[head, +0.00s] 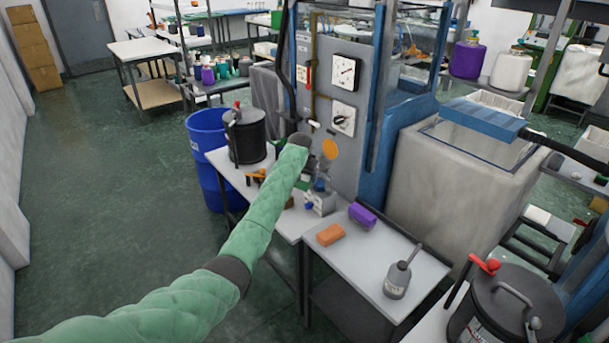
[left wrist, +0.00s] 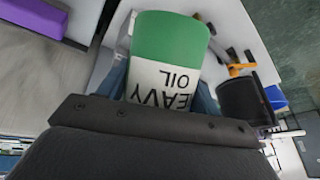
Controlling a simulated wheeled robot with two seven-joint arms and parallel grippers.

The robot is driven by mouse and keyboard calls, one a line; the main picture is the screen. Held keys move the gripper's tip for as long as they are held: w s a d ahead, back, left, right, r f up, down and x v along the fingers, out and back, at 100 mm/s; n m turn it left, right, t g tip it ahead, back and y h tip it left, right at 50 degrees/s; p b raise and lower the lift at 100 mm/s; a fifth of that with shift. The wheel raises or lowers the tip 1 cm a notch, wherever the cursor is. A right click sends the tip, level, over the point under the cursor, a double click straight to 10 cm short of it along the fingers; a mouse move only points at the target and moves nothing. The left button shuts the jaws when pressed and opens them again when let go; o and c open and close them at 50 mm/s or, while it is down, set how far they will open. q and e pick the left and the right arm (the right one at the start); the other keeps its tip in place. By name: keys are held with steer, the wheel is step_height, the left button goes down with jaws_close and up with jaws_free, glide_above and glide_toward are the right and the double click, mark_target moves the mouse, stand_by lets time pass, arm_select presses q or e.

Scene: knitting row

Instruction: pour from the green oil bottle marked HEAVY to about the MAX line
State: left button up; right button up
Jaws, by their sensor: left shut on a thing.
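The green oil bottle (left wrist: 172,38) fills the middle of the left wrist view. Its white label reads HEAVY OIL, upside down in that picture. My left gripper (left wrist: 163,90) is shut on the bottle; its blue-grey fingers show on both sides of the label. In the head view my green-sleeved left arm reaches over the small table by the machine and covers most of the gripper and bottle. I cannot tell how far the bottle tilts. I cannot make out a MAX line in either view. My right gripper is not in view.
On the tables are a purple block (head: 362,215), an orange block (head: 330,234), a grey oil can (head: 398,280) and a black pot (head: 249,136). A blue drum (head: 207,150) stands behind. The gauge panel (head: 340,100) rises close behind my arm. Floor at left is clear.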

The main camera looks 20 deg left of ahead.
arm_select(q)
steer(key=shift+r, duration=0.15)
steer(key=shift+r+g+p, duration=0.4)
steer(key=shift+p, duration=0.55)
steer(key=shift+r, duration=0.1)
steer(key=shift+r+g+p, duration=0.4)
steer(key=shift+g+p, duration=0.1)
steer(key=shift+p, duration=0.3)
steer(key=shift+r+y, duration=0.15)
steer(key=shift+y, duration=0.15)
steer(key=shift+r+g+p, duration=0.3)
steer(key=shift+r+p, duration=0.1)
steer(key=shift+p, duration=0.25)
stand_by(5.1)
